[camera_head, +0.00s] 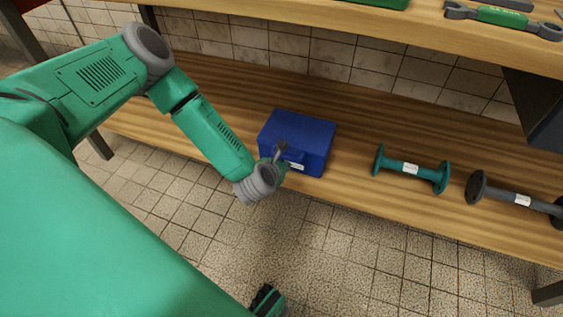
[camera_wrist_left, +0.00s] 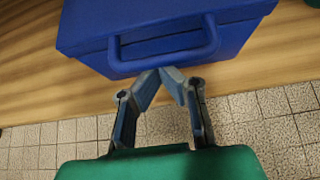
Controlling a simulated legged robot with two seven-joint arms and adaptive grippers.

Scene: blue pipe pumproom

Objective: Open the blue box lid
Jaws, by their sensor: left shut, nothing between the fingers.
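The blue box (camera_head: 303,133) stands on the lower wooden shelf in the head view, with its lid closed. A white label shows on its front. In the left wrist view the box (camera_wrist_left: 165,22) fills the top of the picture, with a blue handle (camera_wrist_left: 163,62) on its front. My left gripper (camera_head: 281,148) is at the front of the box. In the wrist view its fingertips (camera_wrist_left: 172,72) meet just below the handle's lower bar, shut and empty. I cannot tell whether they touch the box.
A teal flanged pipe piece (camera_head: 411,169) and a dark grey one (camera_head: 513,197) lie on the lower shelf to the right. An upper shelf (camera_head: 400,28) with tools overhangs the back. Tiled floor (camera_head: 340,255) in front is mostly clear.

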